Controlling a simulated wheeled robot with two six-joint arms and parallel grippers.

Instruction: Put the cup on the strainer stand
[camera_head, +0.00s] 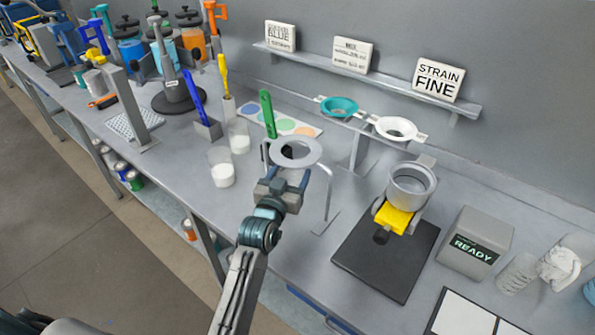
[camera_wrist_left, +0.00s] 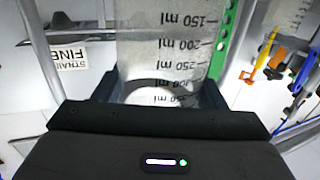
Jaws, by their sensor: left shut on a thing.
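My left gripper (camera_head: 290,187) is shut on a clear cup (camera_wrist_left: 165,45) with printed ml marks, seen between the fingers in the left wrist view. In the head view the cup is hard to make out against the strainer stand. The stand is a metal frame with bent legs (camera_head: 327,190) and a pale ring (camera_head: 297,151) on top, just beyond the gripper. I cannot tell whether the cup touches the stand. My right gripper is not in view.
A green-handled tool (camera_head: 267,112) stands behind the ring. Two clear cups with white contents, one nearer (camera_head: 222,172), stand left of the gripper. Teal (camera_head: 339,106) and white (camera_head: 396,128) strainers sit on a rack behind. A black plate (camera_head: 385,258) carries a metal can (camera_head: 412,185) at right.

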